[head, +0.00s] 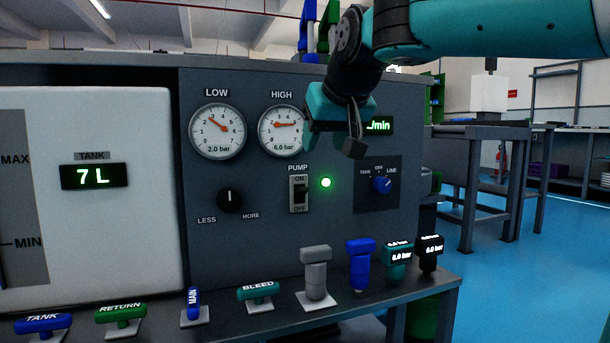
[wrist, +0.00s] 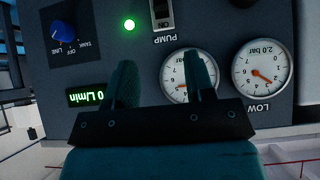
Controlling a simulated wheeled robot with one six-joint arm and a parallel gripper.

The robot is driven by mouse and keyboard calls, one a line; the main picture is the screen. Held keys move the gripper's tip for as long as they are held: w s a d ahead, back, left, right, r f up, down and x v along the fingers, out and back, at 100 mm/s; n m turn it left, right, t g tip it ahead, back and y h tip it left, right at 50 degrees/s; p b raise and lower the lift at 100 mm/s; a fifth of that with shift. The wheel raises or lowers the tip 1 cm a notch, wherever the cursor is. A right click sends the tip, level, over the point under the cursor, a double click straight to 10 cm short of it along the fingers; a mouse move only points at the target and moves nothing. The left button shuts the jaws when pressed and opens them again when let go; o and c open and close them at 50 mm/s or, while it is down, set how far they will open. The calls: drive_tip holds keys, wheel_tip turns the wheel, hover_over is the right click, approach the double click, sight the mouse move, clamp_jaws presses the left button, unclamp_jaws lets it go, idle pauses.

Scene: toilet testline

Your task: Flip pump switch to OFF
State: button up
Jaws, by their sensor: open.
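The pump switch (head: 299,194) is on the grey panel in the head view, under the word PUMP, with ON above and OFF below. Its rocker is dark and its exact position is hard to tell. A green lamp (head: 326,183) beside it is lit. My gripper (head: 332,143) is open and empty, above and a little right of the switch. In the wrist view, which is upside down, the two fingers (wrist: 162,80) stand apart and the switch (wrist: 162,14) is partly cut off at the top edge, beyond the fingertips.
My gripper partly covers the flow display (head: 380,126). A blue selector knob (head: 381,184) is right of the lamp. Valve handles and fittings stand on the ledge below. The panel front around the switch is clear.

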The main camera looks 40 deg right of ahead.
sight(304, 189)
drive_tip(key=b+x, duration=0.4)
drive_tip(key=x, duration=0.9)
drive_tip(key=shift+f+b, duration=0.25)
drive_tip(key=shift+b, duration=0.1)
drive_tip(key=shift+w+d+f, duration=0.15)
drive_tip(key=shift+w+f, duration=0.05)
drive_tip(key=shift+w, duration=0.2)
clamp_jaws()
